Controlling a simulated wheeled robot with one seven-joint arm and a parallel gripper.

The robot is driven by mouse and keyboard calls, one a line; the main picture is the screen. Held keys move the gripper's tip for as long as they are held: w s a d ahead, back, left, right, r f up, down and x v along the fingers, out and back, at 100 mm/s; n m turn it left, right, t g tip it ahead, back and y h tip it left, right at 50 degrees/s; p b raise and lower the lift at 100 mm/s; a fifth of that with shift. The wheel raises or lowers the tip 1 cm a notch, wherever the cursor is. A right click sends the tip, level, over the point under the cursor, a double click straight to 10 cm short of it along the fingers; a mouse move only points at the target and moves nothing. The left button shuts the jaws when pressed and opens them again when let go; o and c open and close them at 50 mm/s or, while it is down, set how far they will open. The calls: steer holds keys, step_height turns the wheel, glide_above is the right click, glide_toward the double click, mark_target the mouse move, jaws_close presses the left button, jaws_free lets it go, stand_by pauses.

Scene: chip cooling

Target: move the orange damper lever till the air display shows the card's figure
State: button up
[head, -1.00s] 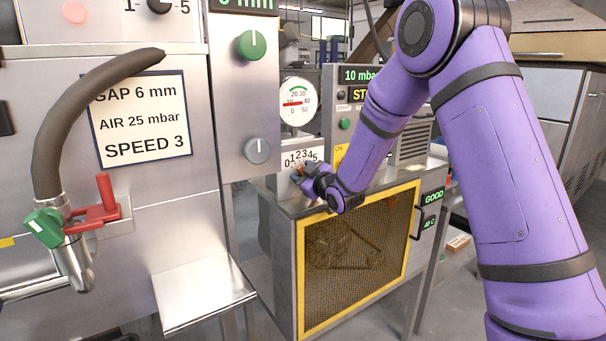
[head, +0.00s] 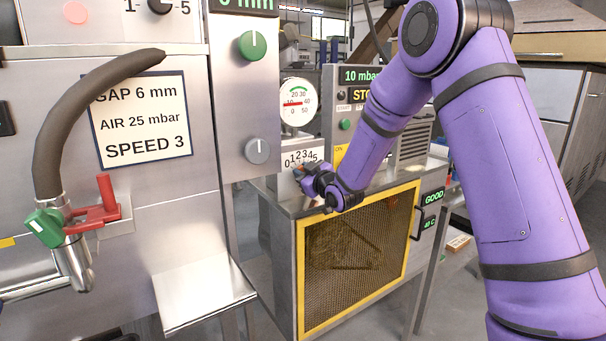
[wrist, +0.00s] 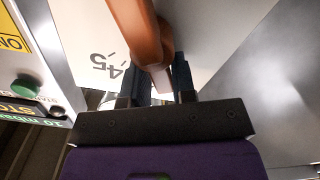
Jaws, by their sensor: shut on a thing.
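The orange damper lever (wrist: 138,30) runs down between the fingers of my gripper (wrist: 155,80), which is shut on it in the wrist view. In the head view my gripper (head: 303,172) is at the scale plate (head: 290,158) numbered 0 to 5, and it hides most of the lever. In the wrist view the 4 and 5 of the scale lie left of the lever. The air display (head: 360,76) reads 10 mbar. The card (head: 140,120) reads GAP 6 mm, AIR 25 mbar, SPEED 3.
A round dial gauge (head: 298,103) stands above the scale, its needle near 10. A mesh-fronted box (head: 300,260) with a yellow frame is below my gripper.

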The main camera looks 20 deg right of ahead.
steer(key=shift+d+f+m, duration=0.1)
steer(key=shift+d+m, duration=0.1)
steer(key=shift+m, duration=0.4)
steer(key=shift+d+f+m, duration=0.1)
steer(key=shift+d+m, duration=0.05)
steer(key=shift+m, duration=0.45)
steer(key=o, duration=0.9)
steer(key=shift+w, duration=0.1)
steer(key=shift+o, duration=0.2)
steer(key=shift+r, duration=0.1)
steer(key=shift+s+d, duration=0.2)
steer(key=shift+s, duration=0.4)
steer(key=v, duration=0.9)
steer(key=shift+s, duration=0.25)
steer(key=shift+d, duration=0.1)
steer(key=shift+r, duration=0.1)
